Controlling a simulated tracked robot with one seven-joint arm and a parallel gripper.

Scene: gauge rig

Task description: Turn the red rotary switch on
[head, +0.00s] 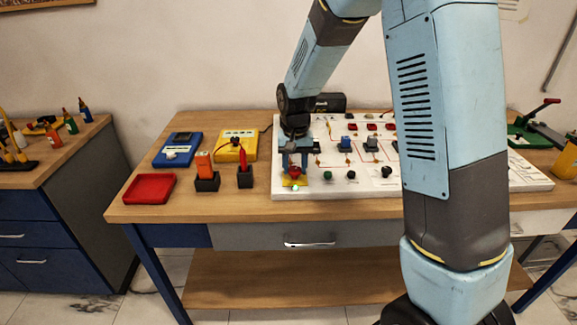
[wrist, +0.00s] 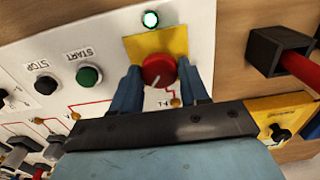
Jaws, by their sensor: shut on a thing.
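The red rotary switch (wrist: 158,70) is a round red knob with a white pointer line on a yellow plate (wrist: 140,47) of the white panel. In the wrist view the line slants towards the lower left. My gripper (wrist: 159,66) has one blue finger on each side of the knob and is shut on it. A lamp (wrist: 151,19) beside the yellow plate glows green-white. In the head view my gripper (head: 294,165) is down at the panel's left front corner, partly covering the knob (head: 295,171); the lit lamp (head: 295,188) shows in front of it.
Green START (wrist: 89,75) and black STOP (wrist: 46,85) buttons sit beside the switch. Left of the panel are black holders with an orange block (head: 204,164) and a red-handled tool (head: 244,161), plus a red tray (head: 150,188), a blue meter (head: 178,149) and a yellow meter (head: 237,146).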

